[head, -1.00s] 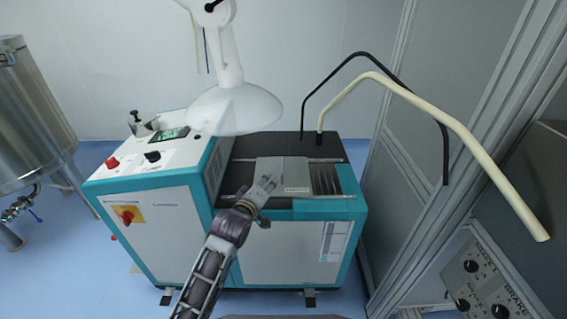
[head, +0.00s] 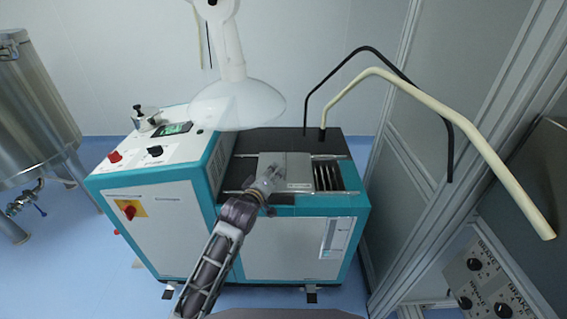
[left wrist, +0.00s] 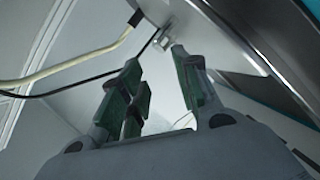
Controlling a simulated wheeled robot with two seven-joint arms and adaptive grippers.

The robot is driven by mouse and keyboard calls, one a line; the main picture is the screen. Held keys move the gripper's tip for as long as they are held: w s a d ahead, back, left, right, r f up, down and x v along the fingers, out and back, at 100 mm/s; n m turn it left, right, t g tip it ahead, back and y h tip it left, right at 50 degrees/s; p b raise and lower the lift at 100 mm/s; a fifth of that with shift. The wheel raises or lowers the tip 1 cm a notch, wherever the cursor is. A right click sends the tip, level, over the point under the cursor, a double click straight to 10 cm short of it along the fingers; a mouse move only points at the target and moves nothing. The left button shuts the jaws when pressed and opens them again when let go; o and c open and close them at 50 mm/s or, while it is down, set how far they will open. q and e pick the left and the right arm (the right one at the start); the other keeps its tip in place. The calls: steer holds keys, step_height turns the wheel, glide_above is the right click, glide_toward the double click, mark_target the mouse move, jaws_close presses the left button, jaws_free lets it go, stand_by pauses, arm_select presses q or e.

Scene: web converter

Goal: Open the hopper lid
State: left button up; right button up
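The hopper lid (head: 290,163) is a light grey plate on top of the teal and white machine, between two metal rails. Dark slots show to its right. My left gripper (head: 272,177) is over the lid's front left part, its arm reaching in from below. In the left wrist view my left gripper (left wrist: 157,62) has its green-padded fingers apart with nothing between them. A small metal bracket (left wrist: 163,38) shows just beyond the fingertips. Whether a finger touches the lid, I cannot tell. My right gripper is not in view.
A control panel (head: 150,150) with knobs is on the machine's left. A clear lamp-like hood (head: 235,104) hangs above it. Black and cream bent tubes (head: 440,112) rise at the right rear. A steel tank (head: 35,110) stands far left, a framed partition (head: 420,200) at right.

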mark_target(282, 163)
arm_select(q)
steer(key=shift+x, duration=1.55)
steer(key=shift+b+x, duration=0.45)
steer(key=shift+x, duration=0.65)
steer(key=shift+w+d+f, duration=0.2)
steer(key=shift+w, duration=0.45)
steer(key=shift+b+x, duration=0.3)
steer(key=shift+x, duration=0.75)
steer(key=shift+w+d+f, duration=0.15)
steer(key=shift+w+d, duration=0.05)
steer(key=shift+w, duration=0.3)
steer(key=shift+w+d+f, duration=0.1)
steer(key=shift+w+d, duration=0.1)
steer(key=shift+w, duration=0.35)
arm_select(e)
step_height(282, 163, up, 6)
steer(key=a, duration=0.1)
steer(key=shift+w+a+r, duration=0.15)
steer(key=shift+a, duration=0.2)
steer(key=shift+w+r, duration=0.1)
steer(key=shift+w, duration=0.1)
